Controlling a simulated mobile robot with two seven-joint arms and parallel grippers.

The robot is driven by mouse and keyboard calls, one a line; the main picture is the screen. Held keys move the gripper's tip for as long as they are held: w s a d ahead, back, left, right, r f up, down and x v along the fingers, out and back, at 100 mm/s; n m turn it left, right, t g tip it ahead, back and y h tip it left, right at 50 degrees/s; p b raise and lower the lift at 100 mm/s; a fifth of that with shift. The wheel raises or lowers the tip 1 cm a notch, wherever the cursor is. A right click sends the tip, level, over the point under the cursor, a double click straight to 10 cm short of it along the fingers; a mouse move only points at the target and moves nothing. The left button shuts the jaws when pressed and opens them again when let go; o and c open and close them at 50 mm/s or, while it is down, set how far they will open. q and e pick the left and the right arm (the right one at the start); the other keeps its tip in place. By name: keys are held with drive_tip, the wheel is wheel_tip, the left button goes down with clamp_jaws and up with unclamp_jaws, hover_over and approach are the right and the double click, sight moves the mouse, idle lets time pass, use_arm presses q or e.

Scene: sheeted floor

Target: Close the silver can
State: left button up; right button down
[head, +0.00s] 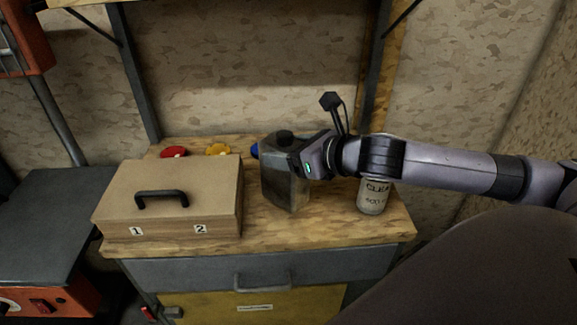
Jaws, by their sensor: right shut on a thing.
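The silver can (284,190) is a grey metallic, box-shaped container standing upright on the wooden bench top, right of the wooden box. A black cap (285,135) is at its top. My right gripper (295,150) reaches in from the right at the can's top and is shut on the black cap. The fingers hide the can's neck, so I cannot tell whether the cap is seated on it. My left gripper is not in view.
A wooden box (180,191) with a black handle fills the bench's left. Red (174,152), yellow (218,149) and blue (255,151) round things lie behind it. A labelled can (371,197) stands under my right arm. The bench's front right (325,225) is clear.

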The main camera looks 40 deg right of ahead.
drive_tip(key=shift+r, duration=0.15)
drive_tip(key=shift+f, duration=1.85)
drive_tip(key=shift+f+b, duration=0.15)
drive_tip(key=shift+b, duration=0.2)
drive_tip(key=shift+c, duration=0.6)
unclamp_jaws()
drive_tip(key=shift+f, duration=0.15)
drive_tip(key=shift+s, duration=0.1)
drive_tip(key=p+v, duration=0.2)
drive_tip(key=v, duration=0.5)
drive_tip(key=shift+r, duration=0.2)
